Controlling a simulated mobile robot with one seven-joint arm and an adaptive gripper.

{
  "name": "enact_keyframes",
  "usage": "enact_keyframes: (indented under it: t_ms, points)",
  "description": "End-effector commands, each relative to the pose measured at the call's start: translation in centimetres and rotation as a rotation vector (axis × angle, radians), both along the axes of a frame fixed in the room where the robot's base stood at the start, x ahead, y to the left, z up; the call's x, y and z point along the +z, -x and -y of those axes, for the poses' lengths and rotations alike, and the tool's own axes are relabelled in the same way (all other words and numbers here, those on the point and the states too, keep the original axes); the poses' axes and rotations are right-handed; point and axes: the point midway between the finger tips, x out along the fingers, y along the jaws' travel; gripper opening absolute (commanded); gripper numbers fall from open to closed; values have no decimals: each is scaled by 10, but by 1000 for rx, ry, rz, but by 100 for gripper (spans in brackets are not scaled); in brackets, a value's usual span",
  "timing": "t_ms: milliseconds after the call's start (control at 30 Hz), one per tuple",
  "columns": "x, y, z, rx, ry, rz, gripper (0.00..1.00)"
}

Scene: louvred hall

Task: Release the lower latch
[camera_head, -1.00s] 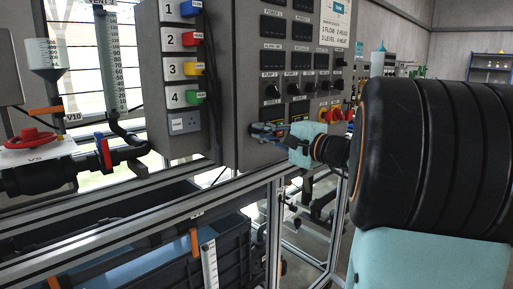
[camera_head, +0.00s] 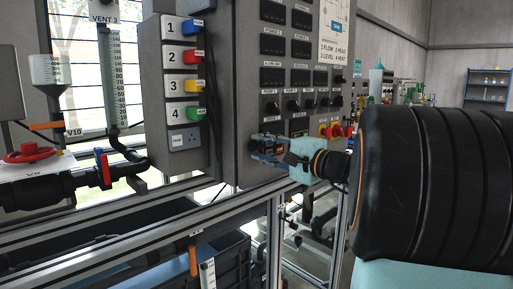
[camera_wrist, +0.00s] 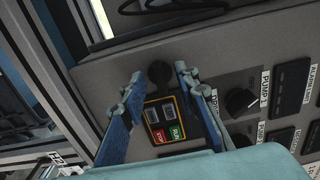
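A dark round knob (camera_wrist: 160,73) sits on the grey cabinet front, between my fingertips in the wrist view. I cannot tell whether it is the lower latch; no latch is clearly recognisable. My gripper (camera_wrist: 159,78) is open, its blue fingers spread on either side of the knob and of a small yellow-edged switch plate (camera_wrist: 164,118) with a red and a green button. I cannot tell whether the fingers touch the panel. In the head view, my gripper (camera_head: 262,147) is at the lower left part of the grey cabinet front (camera_head: 262,180).
A black rotary knob (camera_wrist: 240,101) lies close to the right finger. Red and yellow knobs (camera_head: 333,131) are right of my gripper. Numbered sockets (camera_head: 183,55) with coloured plugs are to the left. A metal frame rail (camera_head: 150,226) runs below the cabinet.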

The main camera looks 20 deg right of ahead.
Motion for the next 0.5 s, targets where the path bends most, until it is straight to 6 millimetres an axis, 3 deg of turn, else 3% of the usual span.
enact_keyframes:
  t_ms: [167,500]
  points:
    - [-1,8,3,-1,1,1,29]
    - [-2,47,17,-2,1,0,29]
